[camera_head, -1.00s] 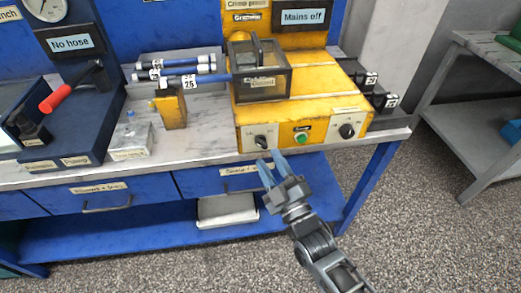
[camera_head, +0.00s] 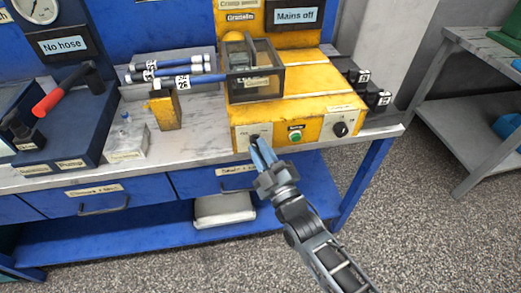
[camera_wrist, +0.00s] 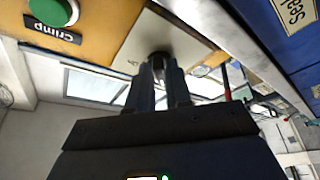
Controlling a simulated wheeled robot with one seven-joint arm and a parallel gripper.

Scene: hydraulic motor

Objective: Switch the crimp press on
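The yellow crimp press (camera_head: 290,110) stands on the bench with a clear dark guard box (camera_head: 255,85) on top. Its front panel has a switch knob on a pale plate at the left, a green button (camera_head: 295,136) and a black knob (camera_head: 340,129) at the right. The sign above reads "Mains off" (camera_head: 295,16). My gripper (camera_head: 261,145) is at the left switch knob and mostly covers it in the head view. In the wrist view the dark switch knob (camera_wrist: 158,62) sits between the fingertips. I cannot tell whether they press on it. The green button (camera_wrist: 54,10) shows at upper left.
Blue drawers (camera_head: 95,197) run below the bench top. The floor in front is clear.

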